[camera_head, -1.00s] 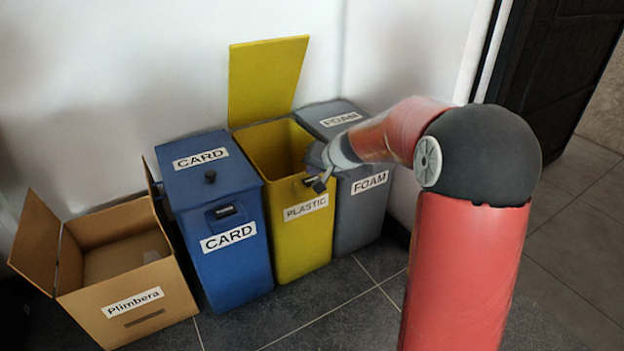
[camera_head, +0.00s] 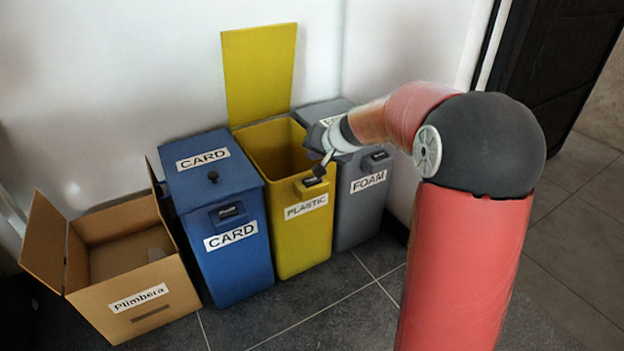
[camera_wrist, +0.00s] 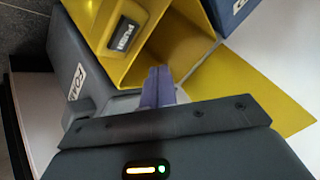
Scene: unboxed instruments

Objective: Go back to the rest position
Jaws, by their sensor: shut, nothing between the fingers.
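My gripper (camera_head: 323,164) is above the front right rim of the yellow PLASTIC bin, beside the grey FOAM bin. In the wrist view my gripper (camera_wrist: 158,84) has its fingers together and nothing between them. My arm comes in from the right in the head view and hides part of the FOAM bin's lid.
The yellow PLASTIC bin (camera_head: 305,232) stands with its lid (camera_head: 259,72) raised. The blue CARD bin (camera_head: 238,268) is closed at its left, the grey FOAM bin (camera_head: 359,215) at its right. An open cardboard box (camera_head: 130,310) labelled Plimbera stands at far left. A white wall is behind.

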